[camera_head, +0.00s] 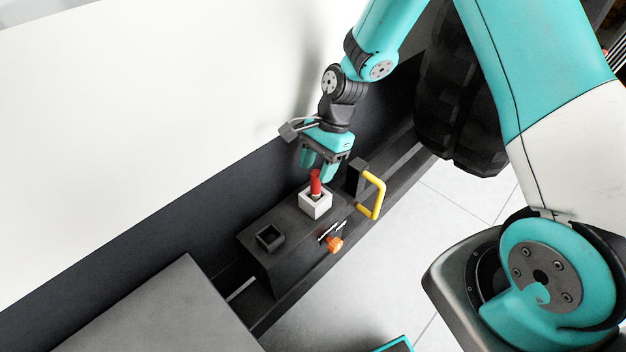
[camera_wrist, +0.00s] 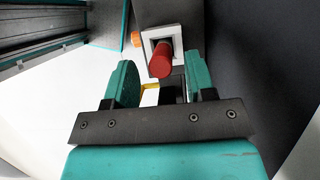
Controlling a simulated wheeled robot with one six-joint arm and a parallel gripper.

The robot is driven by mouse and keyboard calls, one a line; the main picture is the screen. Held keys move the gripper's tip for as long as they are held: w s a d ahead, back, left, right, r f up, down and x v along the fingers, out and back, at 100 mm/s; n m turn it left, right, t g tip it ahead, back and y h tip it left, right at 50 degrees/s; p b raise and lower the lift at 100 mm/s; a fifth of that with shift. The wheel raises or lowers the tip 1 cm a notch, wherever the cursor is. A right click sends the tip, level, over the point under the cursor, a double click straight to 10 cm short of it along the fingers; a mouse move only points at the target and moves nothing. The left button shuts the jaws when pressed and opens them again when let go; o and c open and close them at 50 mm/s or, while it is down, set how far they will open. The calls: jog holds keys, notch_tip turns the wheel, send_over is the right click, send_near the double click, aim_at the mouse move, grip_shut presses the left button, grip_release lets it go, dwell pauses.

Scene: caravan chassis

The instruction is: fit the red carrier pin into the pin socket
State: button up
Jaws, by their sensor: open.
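The red carrier pin (camera_head: 315,183) stands upright in a white square holder (camera_head: 316,206) on a dark box. In the wrist view the red pin (camera_wrist: 160,60) shows end-on, with the white holder (camera_wrist: 176,34) around its base. A black square open socket (camera_head: 268,238) sits on the same box, left of and nearer than the holder; it looks empty. My gripper (camera_head: 318,169) is open and empty just above the pin, fingers pointing down. In the wrist view the pin's top lies between the fingertips of my gripper (camera_wrist: 159,57), touching neither.
A yellow handle (camera_head: 378,196) and a dark block (camera_head: 357,176) stand right of the holder, close to my gripper. An orange knob (camera_head: 334,244) sticks out of the box's front side. A white panel (camera_head: 150,110) rises behind, and a black tyre (camera_head: 455,110) is at right.

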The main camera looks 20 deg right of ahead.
jog(key=v, duration=0.7)
jog(key=s+a+r+n, duration=0.5)
jog(key=s+r+n, duration=0.3)
jog(key=r, duration=0.2)
jog(key=s+a+r+n+t, duration=0.1)
jog(key=s+r+n, duration=0.2)
jog(key=s+n, duration=0.3)
jog(key=s+a+r+n, duration=0.1)
jog(key=s+r+n, duration=0.1)
jog(key=s+n, duration=0.4)
jog(key=shift+s+a+r+n+t+b, duration=0.3)
jog(key=shift+s+r+t+b, duration=0.1)
jog(key=shift+s, duration=0.65)
